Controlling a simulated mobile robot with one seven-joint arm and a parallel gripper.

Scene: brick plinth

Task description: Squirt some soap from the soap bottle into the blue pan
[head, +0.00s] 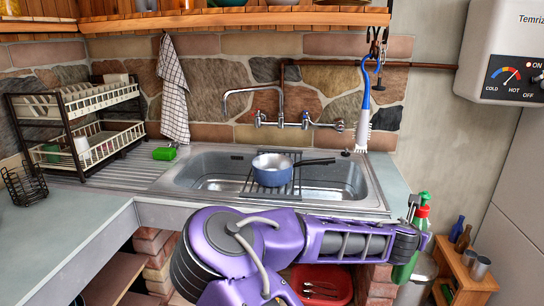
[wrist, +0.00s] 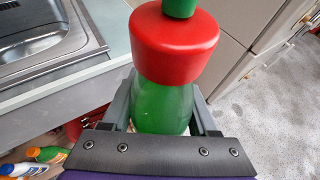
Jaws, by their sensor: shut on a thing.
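The soap bottle has a green body, a red collar and a green tip. It stands upright in the head view (head: 422,211), at the right end of my arm, in front of the counter's right corner. In the wrist view the soap bottle (wrist: 176,45) is large and close. My gripper (wrist: 160,112) is shut on its green body, one finger on each side. In the head view my wrist hides part of the bottle. The blue pan (head: 266,169) sits on a wire rack over the sink, its dark handle pointing right. The gripper and bottle are apart from the pan, to its right.
The metal sink (head: 205,166) has a tap (head: 281,110) behind it. A blue-handled brush (head: 364,110) hangs at the sink's right. A dish rack (head: 95,105) and green sponge (head: 164,153) are at left. A small wooden shelf (head: 470,282) with bottles stands at right.

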